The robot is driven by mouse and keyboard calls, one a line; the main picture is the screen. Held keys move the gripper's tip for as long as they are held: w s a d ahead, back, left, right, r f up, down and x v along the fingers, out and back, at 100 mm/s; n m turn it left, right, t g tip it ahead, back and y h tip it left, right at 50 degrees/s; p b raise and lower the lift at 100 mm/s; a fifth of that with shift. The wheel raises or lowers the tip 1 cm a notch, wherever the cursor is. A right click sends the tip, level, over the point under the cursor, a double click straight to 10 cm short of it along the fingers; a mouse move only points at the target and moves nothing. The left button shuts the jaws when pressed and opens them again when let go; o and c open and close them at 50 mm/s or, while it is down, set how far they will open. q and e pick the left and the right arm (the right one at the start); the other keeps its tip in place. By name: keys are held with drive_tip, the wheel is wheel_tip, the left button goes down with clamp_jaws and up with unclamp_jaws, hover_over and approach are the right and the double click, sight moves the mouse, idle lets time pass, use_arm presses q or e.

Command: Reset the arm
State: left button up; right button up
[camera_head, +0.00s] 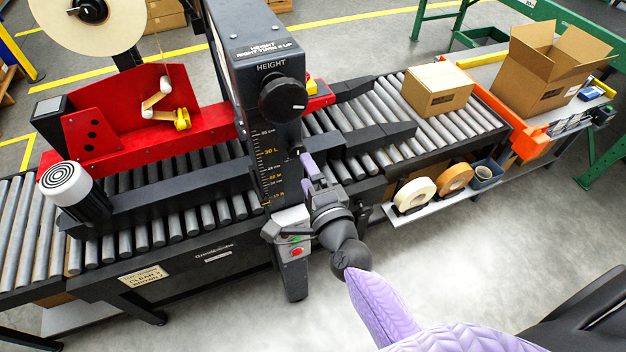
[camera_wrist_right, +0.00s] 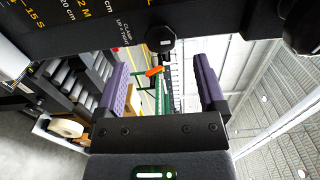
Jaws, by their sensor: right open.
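My right gripper (camera_head: 312,166) is in front of the lower part of the black height column (camera_head: 270,125), beside its printed scale. Its two purple fingers are spread apart with nothing held between them, as the right wrist view (camera_wrist_right: 161,75) shows. A small black knob (camera_wrist_right: 161,40) on the column shows beyond the fingertips, roughly centred in the gap. I cannot tell whether a finger touches the column. My right arm (camera_head: 385,305) reaches in from the lower right. My left gripper is not in view.
A large black height knob (camera_head: 283,100) sits above the gripper. A control box with buttons (camera_head: 290,235) is just below it. Roller conveyors (camera_head: 190,222) run left and right, with a closed carton (camera_head: 437,89) at the right. Tape rolls (camera_head: 415,194) lie on a low shelf. The front floor is clear.

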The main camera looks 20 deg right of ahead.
drive_tip(key=shift+s, duration=1.7)
drive_tip(key=shift+d, duration=0.1)
